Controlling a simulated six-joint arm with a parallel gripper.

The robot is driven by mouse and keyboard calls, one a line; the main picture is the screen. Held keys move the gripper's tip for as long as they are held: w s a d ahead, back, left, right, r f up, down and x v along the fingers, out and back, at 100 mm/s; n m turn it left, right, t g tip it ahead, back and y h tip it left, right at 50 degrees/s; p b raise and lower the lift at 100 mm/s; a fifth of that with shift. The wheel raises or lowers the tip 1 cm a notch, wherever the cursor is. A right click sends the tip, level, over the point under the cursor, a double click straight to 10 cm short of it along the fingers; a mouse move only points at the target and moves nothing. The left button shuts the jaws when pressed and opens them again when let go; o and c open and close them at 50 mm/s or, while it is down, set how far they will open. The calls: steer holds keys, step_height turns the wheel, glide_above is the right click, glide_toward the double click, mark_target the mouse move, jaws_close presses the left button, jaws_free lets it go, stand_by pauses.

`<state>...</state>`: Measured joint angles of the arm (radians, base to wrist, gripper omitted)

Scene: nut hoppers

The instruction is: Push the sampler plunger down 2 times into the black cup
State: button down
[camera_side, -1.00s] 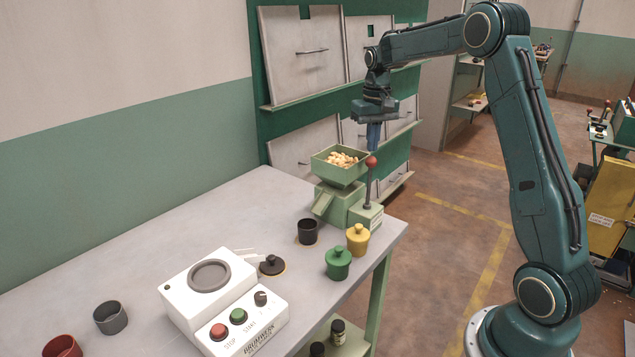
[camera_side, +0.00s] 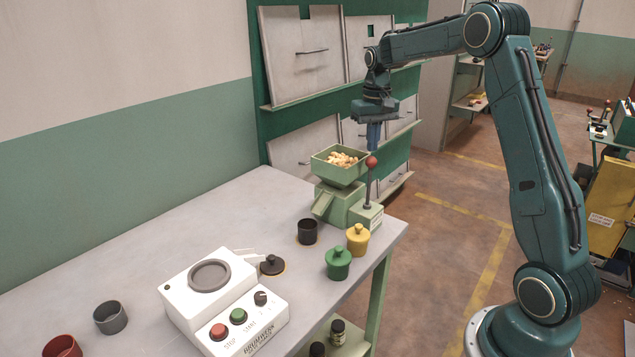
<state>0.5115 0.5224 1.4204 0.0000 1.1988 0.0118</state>
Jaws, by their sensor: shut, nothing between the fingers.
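The sampler (camera_side: 345,200) is a pale green hopper machine near the table's right end, with nuts (camera_side: 341,159) in its top tray. Its plunger (camera_side: 371,163) is a red ball on a dark upright rod at the machine's right side. The rod stands raised. My gripper (camera_side: 373,147) is shut and points straight down, with its blue fingertips just above or at the red ball; I cannot tell whether they touch. The black cup (camera_side: 307,232) stands upright in front of the sampler's spout. Its inside is too dark to read.
A yellow lidded jar (camera_side: 358,238) and a green lidded jar (camera_side: 338,262) stand right of the cup. The table's back left is clear.

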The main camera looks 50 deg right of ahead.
steer(key=shift+f, duration=0.15)
steer(key=shift+f, duration=0.4)
steer(key=shift+f, duration=1.8)
steer(key=shift+r, duration=4.15)
